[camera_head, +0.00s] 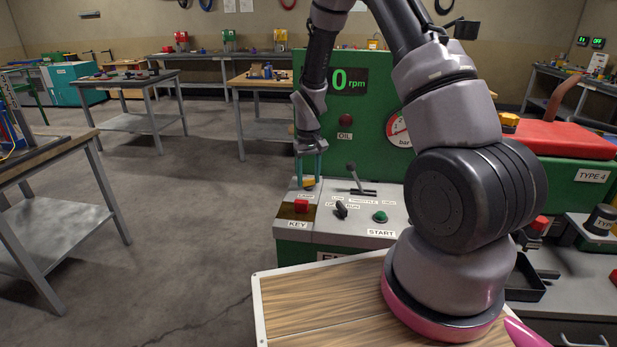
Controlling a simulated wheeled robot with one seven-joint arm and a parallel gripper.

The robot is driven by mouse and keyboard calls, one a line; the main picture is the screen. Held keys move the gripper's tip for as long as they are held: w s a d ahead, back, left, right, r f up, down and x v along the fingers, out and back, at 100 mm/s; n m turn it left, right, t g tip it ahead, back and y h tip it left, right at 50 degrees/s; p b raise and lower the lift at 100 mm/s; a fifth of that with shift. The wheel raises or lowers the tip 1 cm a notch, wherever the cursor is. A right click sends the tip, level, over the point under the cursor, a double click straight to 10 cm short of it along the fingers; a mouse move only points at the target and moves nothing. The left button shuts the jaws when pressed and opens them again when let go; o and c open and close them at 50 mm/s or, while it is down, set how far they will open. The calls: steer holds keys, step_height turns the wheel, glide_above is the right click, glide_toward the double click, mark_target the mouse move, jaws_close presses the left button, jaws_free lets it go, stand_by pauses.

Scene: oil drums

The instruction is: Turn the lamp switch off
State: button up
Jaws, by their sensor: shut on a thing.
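My gripper (309,178) points down over the left end of the green machine's grey control panel (325,223). Its two teal fingers are shut on a small yellow switch (309,184), which I take to be the lamp switch. A small label (306,197) lies just in front of it, too small to read surely. The fingers partly cover the switch, so I cannot tell which way it is set.
A red key block (301,206), a black selector knob (341,210), a green start button (380,216) and a throttle lever (353,174) share the panel. The 0 rpm display (348,82) stands behind. Open floor lies left.

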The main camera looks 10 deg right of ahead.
steer(key=o, duration=1.4)
steer(key=shift+c, duration=0.2)
step_height(320, 180, up, 11)
step_height(320, 180, up, 8)
steer(key=m+t, duration=0.1)
glide_above(309, 179)
steer(key=s+d, duration=0.1)
steer(key=s, duration=0.2)
steer(key=s+d+r+m+t+y, duration=0.1)
steer(key=s+d+r+m+t, duration=0.1)
steer(key=s+r, duration=0.6)
steer(key=s+d+r+m+t+y, duration=0.1)
steer(key=s+r+t, duration=0.3)
steer(key=s+r, duration=0.7)
steer(key=s+d+m, duration=0.1)
steer(key=s, duration=0.2)
steer(key=shift+d+m, duration=0.15)
steer(key=shift+m, duration=0.25)
